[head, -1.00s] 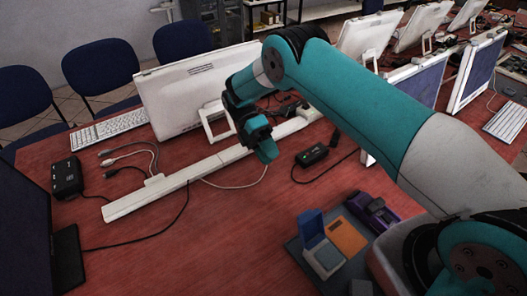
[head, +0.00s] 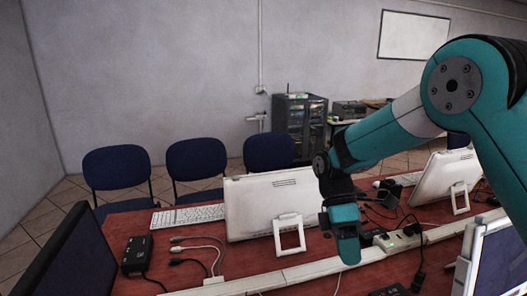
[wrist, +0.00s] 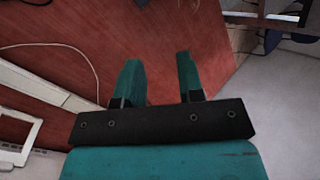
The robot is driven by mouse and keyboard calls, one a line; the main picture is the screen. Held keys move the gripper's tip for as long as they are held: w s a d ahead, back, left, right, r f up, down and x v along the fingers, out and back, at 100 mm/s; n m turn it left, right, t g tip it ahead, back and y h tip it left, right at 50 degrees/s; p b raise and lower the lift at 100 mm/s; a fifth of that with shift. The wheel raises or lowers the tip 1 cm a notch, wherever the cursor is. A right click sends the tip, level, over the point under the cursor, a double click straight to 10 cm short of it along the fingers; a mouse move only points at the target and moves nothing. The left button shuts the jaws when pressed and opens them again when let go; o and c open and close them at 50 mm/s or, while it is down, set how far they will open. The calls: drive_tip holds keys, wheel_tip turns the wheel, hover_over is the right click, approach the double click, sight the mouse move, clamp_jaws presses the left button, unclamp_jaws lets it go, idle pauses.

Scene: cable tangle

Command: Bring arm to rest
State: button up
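My teal arm comes in from the right in the head view. It bends down to my gripper (head: 347,250), which hangs over the red table (head: 130,222) in front of a white monitor (head: 262,205). In the wrist view, my gripper (wrist: 157,62) has its two teal fingers apart.
A white cable trunking (head: 300,272) runs along the table below my gripper. Loose cables and a black hub (head: 136,254) lie at left. A power strip (head: 398,241) and a second monitor (head: 441,179) are at right. Blue chairs (head: 196,163) stand behind.

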drive_tip(key=s+a+r+m+t+y, duration=0.1)
drive_tip(key=s+r+m+t+y, duration=0.2)
drive_tip(key=s, duration=0.7)
drive_tip(key=s+a+r+m+t+y, duration=0.1)
drive_tip(key=s+r+m+t, duration=0.3)
drive_tip(key=s, duration=0.7)
wheel_tip(320, 180, up, 4)
drive_tip(key=shift+a+r+m+y, duration=0.2)
drive_tip(key=shift+m+y, duration=0.7)
drive_tip(key=shift+m, duration=0.3)
